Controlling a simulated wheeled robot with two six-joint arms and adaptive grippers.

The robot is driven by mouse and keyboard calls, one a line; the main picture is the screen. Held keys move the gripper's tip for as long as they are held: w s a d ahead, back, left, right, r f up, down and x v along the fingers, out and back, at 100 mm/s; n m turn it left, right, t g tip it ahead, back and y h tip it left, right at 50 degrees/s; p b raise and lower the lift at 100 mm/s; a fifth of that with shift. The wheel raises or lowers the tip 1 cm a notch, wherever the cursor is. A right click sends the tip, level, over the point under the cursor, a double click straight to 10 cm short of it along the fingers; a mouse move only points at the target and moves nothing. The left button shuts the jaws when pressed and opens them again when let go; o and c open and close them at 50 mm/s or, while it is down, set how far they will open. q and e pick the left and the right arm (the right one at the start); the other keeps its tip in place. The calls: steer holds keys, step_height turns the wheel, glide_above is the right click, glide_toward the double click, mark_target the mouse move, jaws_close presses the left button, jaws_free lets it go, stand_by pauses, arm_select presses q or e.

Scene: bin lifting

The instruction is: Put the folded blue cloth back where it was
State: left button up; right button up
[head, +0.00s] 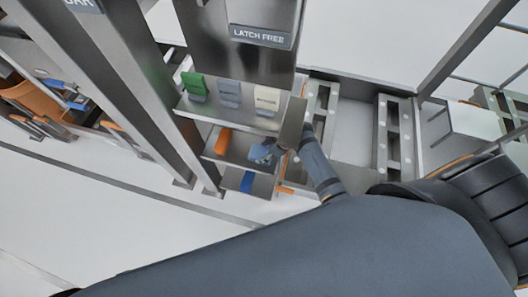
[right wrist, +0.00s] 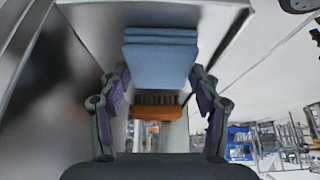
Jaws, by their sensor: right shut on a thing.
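The folded blue cloth (right wrist: 160,62) lies between the fingertips of my right gripper (right wrist: 160,80) in the right wrist view. The gripper is shut on it, one finger at each side. In the head view the cloth (head: 260,152) shows small at the open front of a shelf compartment, beside my right gripper (head: 272,151). My wrist partly covers that spot, and I cannot tell whether the cloth touches the shelf. My left gripper is not in view.
An orange item (head: 222,141) stands in the same shelf level, left of the cloth. The shelf above (head: 225,112) carries green, grey and cream items. A blue item (head: 247,182) is on the level below. A metal post (head: 125,80) rises at left.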

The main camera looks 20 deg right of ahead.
steer(key=o, duration=0.6)
steer(key=shift+s+d, duration=0.1)
steer(key=shift+s, duration=0.05)
steer(key=shift+o, duration=1.3)
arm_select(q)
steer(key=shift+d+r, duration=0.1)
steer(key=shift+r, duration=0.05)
arm_select(e)
steer(key=shift+o, duration=0.8)
arm_select(q)
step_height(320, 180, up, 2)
steer(key=p, duration=0.2)
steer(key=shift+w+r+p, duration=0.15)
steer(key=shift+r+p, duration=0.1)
steer(key=shift+p, duration=0.15)
arm_select(e)
steer(key=v, duration=1.2)
